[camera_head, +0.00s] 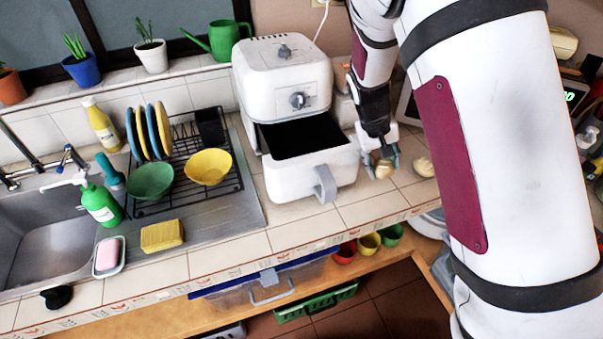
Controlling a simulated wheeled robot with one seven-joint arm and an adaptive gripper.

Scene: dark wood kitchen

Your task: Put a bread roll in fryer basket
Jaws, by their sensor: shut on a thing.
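A white air fryer (283,75) stands on the tiled counter with its fryer basket (300,178) pulled out toward the front. The basket's inside is dark, and its floor cannot be made out. My gripper (383,166) is to the right of the basket, low over the counter, pointing down. It is shut on a tan bread roll (384,170). Whether the roll touches the counter is hard to tell. A second bread roll (424,166) lies on the counter just right of my gripper. My arm covers much of the right side.
A dish rack (232,190) with plates and bowls stands left of the fryer, beside the sink (50,240). A yellow sponge (162,235) and green soap bottle (101,203) are near it. A grey basket handle (325,184) sticks out frontward. Counter in front of the basket is clear.

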